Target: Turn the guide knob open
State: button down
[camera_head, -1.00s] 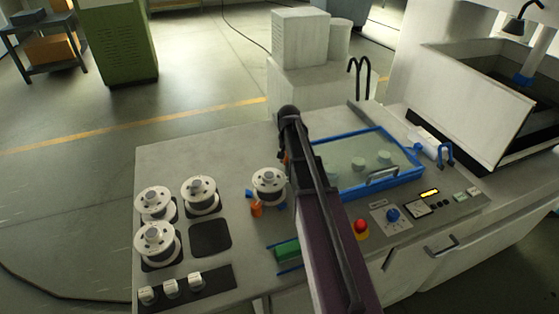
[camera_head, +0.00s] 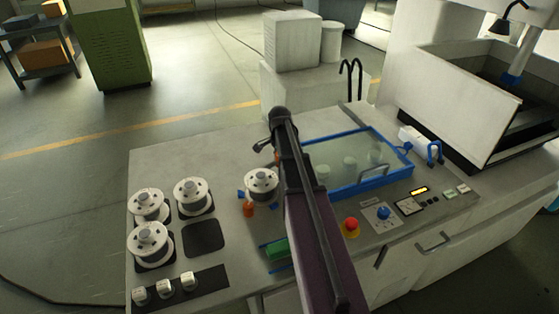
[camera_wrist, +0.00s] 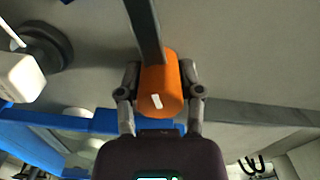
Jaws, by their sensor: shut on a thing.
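The guide knob (camera_wrist: 158,88) is an orange cylinder with a white mark on its near face, in the middle of the wrist view. My gripper (camera_wrist: 160,85) has its two grey fingers on either side of it, shut on it. A dark bar (camera_wrist: 143,25) runs up from the knob in that view. In the head view my gripper (camera_head: 268,146) is over the panel behind the right spool, largely hidden by my own arm. Only a sliver of orange (camera_head: 277,157) shows beside the arm there.
A blue-framed clear cover (camera_head: 345,160) lies right of my arm. White spools (camera_head: 150,243) stand on the left of the panel. A smaller orange piece (camera_head: 248,209) is by the right spool (camera_head: 261,183). A red button (camera_head: 351,226) and blue knob (camera_head: 382,213) are at front right.

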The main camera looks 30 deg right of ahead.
jog(key=shift+w+m, duration=0.1)
jog(key=shift+m, duration=2.2)
jog(key=c, duration=0.5)
grip_release()
jog(key=shift+c, duration=0.2)
jog(key=shift+r, duration=0.2)
notch_tip(320, 180, up, 9)
jog(key=p, duration=0.9)
jog(key=shift+r+p, duration=0.15)
jog(key=shift+p, duration=0.15)
